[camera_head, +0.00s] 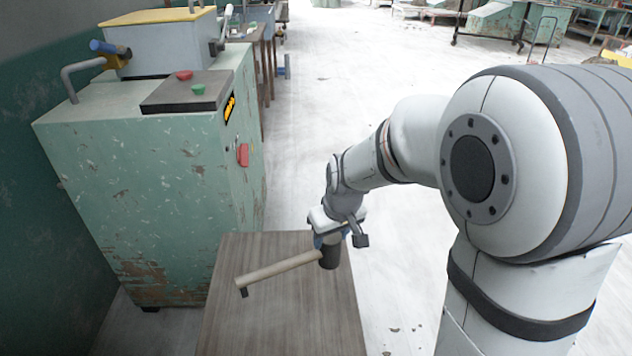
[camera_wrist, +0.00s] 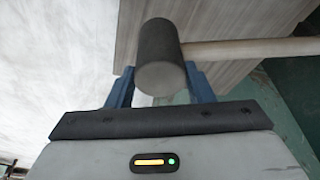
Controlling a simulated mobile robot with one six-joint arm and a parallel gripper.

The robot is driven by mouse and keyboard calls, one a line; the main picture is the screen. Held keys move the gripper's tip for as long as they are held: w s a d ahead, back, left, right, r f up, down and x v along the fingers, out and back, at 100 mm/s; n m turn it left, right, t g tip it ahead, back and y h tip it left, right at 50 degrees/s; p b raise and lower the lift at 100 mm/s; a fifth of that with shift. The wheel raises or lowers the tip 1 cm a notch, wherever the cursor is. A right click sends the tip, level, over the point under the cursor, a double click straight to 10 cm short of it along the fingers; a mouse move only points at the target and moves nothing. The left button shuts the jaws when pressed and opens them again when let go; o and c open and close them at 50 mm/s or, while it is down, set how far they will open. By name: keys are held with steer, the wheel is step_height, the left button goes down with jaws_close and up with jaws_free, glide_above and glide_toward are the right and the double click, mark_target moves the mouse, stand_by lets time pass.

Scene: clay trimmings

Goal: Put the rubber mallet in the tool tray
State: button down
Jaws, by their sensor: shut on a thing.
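The rubber mallet (camera_head: 280,268) has a dark cylindrical head and a pale wooden handle. My gripper (camera_head: 329,240) is shut on the mallet's head, with the handle pointing left over the brown wooden table (camera_head: 285,325). In the wrist view, the blue fingers of my gripper (camera_wrist: 160,88) stand on both sides of the mallet's head (camera_wrist: 160,50), and the handle runs off to the right. The mallet appears to be above the tabletop; the exact gap is hard to tell. I cannot make out a tool tray in either view.
A small dark piece (camera_head: 243,292) shows by the handle's end.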

steer(key=w+d+f+m+h, duration=0.1)
steer(key=w+d+f+m, duration=0.35)
steer(key=d+f, duration=0.35)
steer(key=w+d+p+v, duration=0.1)
steer(key=p+v, duration=1)
steer(key=p, duration=1)
steer(key=shift+w+d+r+p, duration=0.15)
steer(key=shift+r+p, duration=0.2)
steer(key=shift+r, duration=0.05)
steer(key=shift+f, duration=0.1)
